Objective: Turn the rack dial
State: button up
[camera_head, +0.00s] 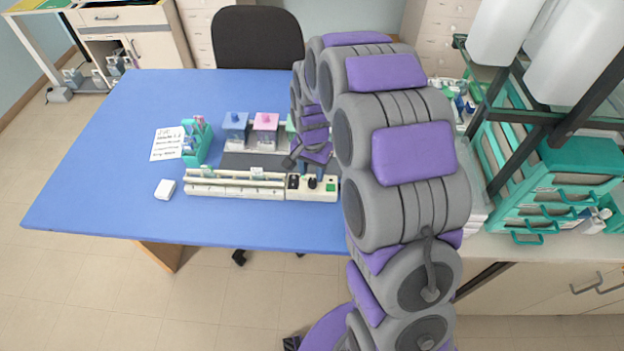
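A long white rack (232,190) lies along the front part of the blue table. Its right end carries a control panel with a small black dial (312,183), a dark switch-like part to the dial's left and a green patch to its right. My gripper (290,161) is just above and slightly left of the panel, over the rack's back edge. It looks apart from the dial. Its fingers are small and dark here, partly merged with the arm, so I cannot tell whether they are open.
Staining jars with blue (236,119) and pink (266,119) lids stand behind the rack, with a greenish one partly hidden by my arm. A teal slide holder (196,142), a paper note (168,143) and a small white block (165,189) are left. Teal drawers (545,195) stand right.

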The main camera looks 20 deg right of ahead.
aim_at(312, 181)
jog(key=shift+f, duration=1.75)
jog(key=shift+c, duration=0.4)
grip_shut()
